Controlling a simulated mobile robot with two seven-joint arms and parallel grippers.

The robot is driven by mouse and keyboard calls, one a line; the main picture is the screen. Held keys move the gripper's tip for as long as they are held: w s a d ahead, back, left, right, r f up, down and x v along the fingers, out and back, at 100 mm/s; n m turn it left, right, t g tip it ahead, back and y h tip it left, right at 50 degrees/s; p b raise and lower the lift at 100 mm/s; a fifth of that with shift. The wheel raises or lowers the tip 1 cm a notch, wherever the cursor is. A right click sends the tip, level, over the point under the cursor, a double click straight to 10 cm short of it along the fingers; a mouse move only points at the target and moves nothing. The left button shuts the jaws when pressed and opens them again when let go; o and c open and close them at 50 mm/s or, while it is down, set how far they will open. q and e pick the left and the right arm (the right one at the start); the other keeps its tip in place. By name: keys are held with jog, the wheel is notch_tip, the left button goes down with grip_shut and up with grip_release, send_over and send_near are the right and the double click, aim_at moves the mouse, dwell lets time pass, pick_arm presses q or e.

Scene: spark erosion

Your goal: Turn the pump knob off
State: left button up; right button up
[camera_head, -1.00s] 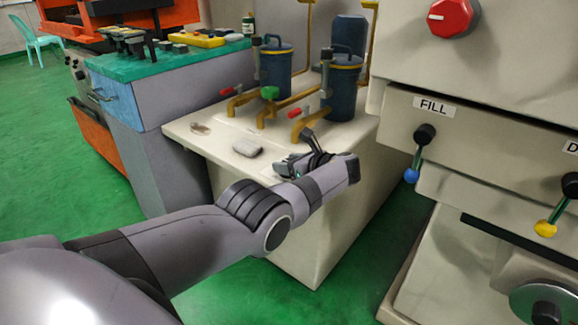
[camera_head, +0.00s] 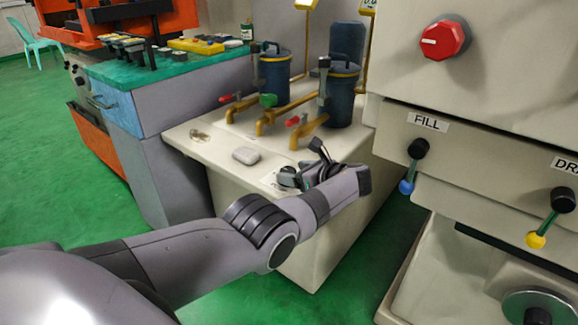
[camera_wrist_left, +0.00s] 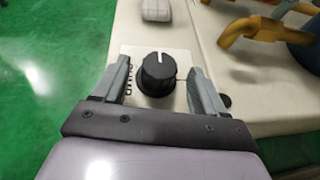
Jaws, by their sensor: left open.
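The pump knob (camera_wrist_left: 158,74) is a round black knob with a white pointer line, on a light plate (camera_wrist_left: 178,62) with dark lettering, in the left wrist view. The pointer line is near the knob's top, directed away from my gripper. My left gripper (camera_wrist_left: 160,82) is open, with one finger on each side of the knob and a gap on both sides. In the head view my left gripper (camera_head: 302,170) is low over the front of the cream cabinet, and the knob is hidden there. My right gripper is not in view.
The cream cabinet (camera_head: 225,160) carries blue canisters (camera_head: 342,95), yellow pipes (camera_head: 275,122) and red-handled valves (camera_head: 292,121). A grey block (camera_head: 246,155) lies left of my gripper. The machine on the right has a red knob (camera_head: 444,39) and FILL lever (camera_head: 412,165). Green floor is open in front.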

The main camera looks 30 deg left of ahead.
aim_at(289, 172)
pick_arm(q)
jog(key=p+v, duration=0.1)
jog(key=v, duration=0.2)
jog(key=shift+r, duration=0.1)
jog(key=shift+d, duration=0.2)
jog(key=shift+s, duration=0.15)
